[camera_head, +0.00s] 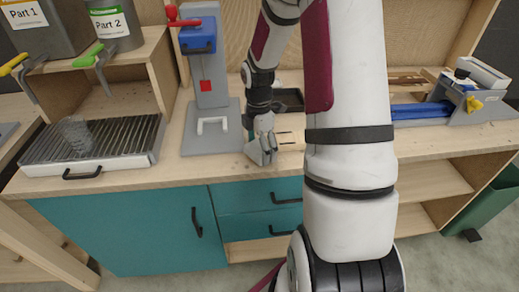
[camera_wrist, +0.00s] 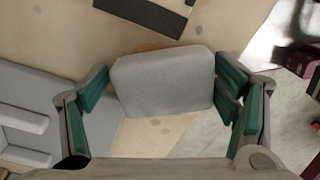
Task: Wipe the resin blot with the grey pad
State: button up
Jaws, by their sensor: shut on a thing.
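My gripper (camera_head: 262,150) is over the front part of the workbench, just right of the grey press base. In the wrist view, my gripper (camera_wrist: 162,86) has its green-lined fingers on both sides of the grey pad (camera_wrist: 163,80), a rounded block, and is shut on it. The pad is over the wooden top, close to its front edge; I cannot tell if it touches. A faint amber-brown patch (camera_wrist: 150,47) shows at the pad's far edge. It looks like part of the resin blot; the rest is hidden under the pad.
The grey press (camera_head: 207,75) stands left of my gripper, and its base (camera_wrist: 45,100) is close to the left finger. A dark tray (camera_head: 290,98) lies behind. A ribbed grill-like box (camera_head: 92,143) is at left, a blue clamp (camera_head: 422,110) at right.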

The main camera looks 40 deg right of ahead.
aim_at(258, 153)
jog(key=o, duration=0.5)
jog(key=shift+t, duration=0.4)
jog(key=w, duration=0.2)
jog(key=w+d, duration=0.1)
jog(key=w, duration=0.1)
jog(key=shift+r, duration=0.35)
jog(key=shift+r+p, duration=0.15)
jog(key=shift+p, duration=0.2)
jog(key=shift+s+a, duration=0.1)
jog(key=shift+a, duration=0.05)
jog(key=shift+s+a+p, duration=0.55)
jog(key=shift+s+p, duration=0.15)
jog(key=shift+p, duration=0.05)
jog(key=shift+c, duration=0.3)
jog(key=shift+s+a+p, duration=0.3)
jog(key=shift+s+p, duration=0.15)
jog(key=shift+s, duration=0.15)
jog(key=c, duration=0.7)
jog(key=shift+s+a+p, duration=0.7)
jog(key=shift+s+p, duration=0.15)
jog(key=shift+s, duration=0.2)
jog(key=shift+s+a, duration=0.15)
jog(key=shift+s, duration=0.4)
